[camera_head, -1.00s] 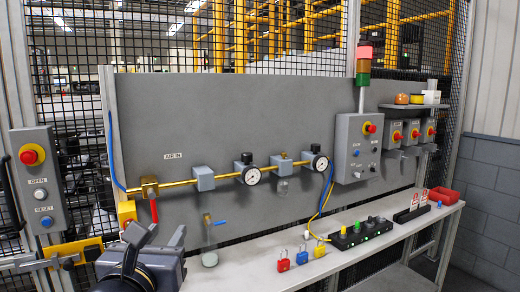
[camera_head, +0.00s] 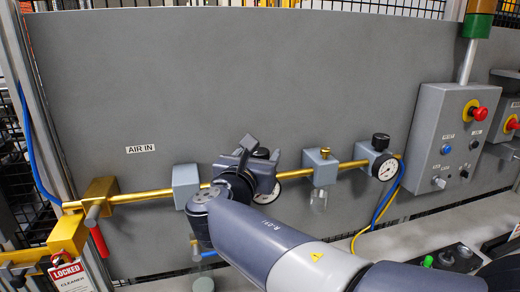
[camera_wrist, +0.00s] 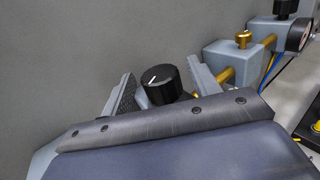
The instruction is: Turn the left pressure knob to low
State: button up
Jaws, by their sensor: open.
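The left pressure knob (camera_wrist: 162,84) is black with a white pointer line and shows between my fingers in the wrist view. In the head view it (camera_head: 262,153) is partly hidden behind my gripper (camera_head: 250,160). My gripper (camera_wrist: 157,92) is open, one finger on each side of the knob; I cannot tell whether either touches it. The left gauge (camera_head: 268,192) is mostly hidden behind my gripper. The right regulator's black knob (camera_head: 380,141) sits above its gauge (camera_head: 388,169).
The brass pipe (camera_head: 145,196) runs along the grey panel (camera_head: 290,80). A grey block with a brass fitting (camera_head: 321,168) stands right of the gripper. A control box (camera_head: 445,140) is further right. A red-handled valve and a locked tag (camera_head: 70,275) are at left.

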jog(key=shift+w+d, duration=0.2)
jog(key=shift+w, duration=0.45)
jog(key=shift+c, duration=0.2)
jog(key=c, duration=0.9)
